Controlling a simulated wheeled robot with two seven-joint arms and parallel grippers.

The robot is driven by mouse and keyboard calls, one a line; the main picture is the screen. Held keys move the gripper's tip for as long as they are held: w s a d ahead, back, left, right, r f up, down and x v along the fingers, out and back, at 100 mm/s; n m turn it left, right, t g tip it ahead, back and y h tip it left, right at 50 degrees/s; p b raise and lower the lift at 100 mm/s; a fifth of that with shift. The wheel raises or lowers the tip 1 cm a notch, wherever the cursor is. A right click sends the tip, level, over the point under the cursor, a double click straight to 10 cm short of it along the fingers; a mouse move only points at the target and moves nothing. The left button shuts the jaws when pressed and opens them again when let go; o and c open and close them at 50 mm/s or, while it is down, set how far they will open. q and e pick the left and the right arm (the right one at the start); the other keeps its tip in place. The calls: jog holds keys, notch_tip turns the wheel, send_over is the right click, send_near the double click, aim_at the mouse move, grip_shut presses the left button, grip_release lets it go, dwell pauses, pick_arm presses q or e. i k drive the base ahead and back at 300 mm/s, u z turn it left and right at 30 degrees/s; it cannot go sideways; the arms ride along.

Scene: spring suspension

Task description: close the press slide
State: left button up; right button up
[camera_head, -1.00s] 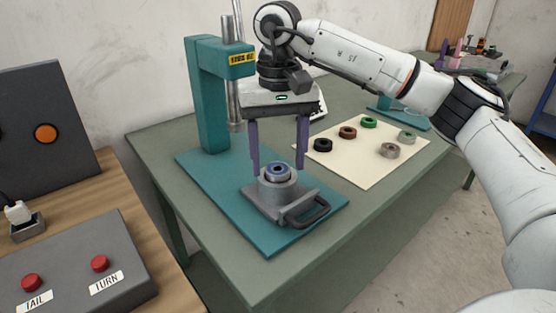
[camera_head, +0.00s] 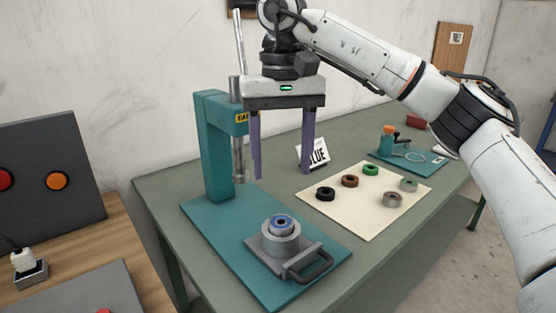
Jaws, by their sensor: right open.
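The press slide (camera_head: 300,263) is a grey plate with a round holder and a black loop handle (camera_head: 312,266) at its front right. It sits on the teal base plate (camera_head: 215,237), in front of the press column and off to the right of the ram (camera_head: 238,157). My left gripper is out of view.
The teal press frame (camera_head: 211,145) stands at the back left of the green table. A cream mat (camera_head: 365,220) with several coloured rings lies to the right. A sign reading "LUE" (camera_head: 313,155) stands behind it. A wooden bench with a button panel (camera_head: 45,180) is at left.

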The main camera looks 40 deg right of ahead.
aim_at(286, 256)
jog(key=k, duration=1)
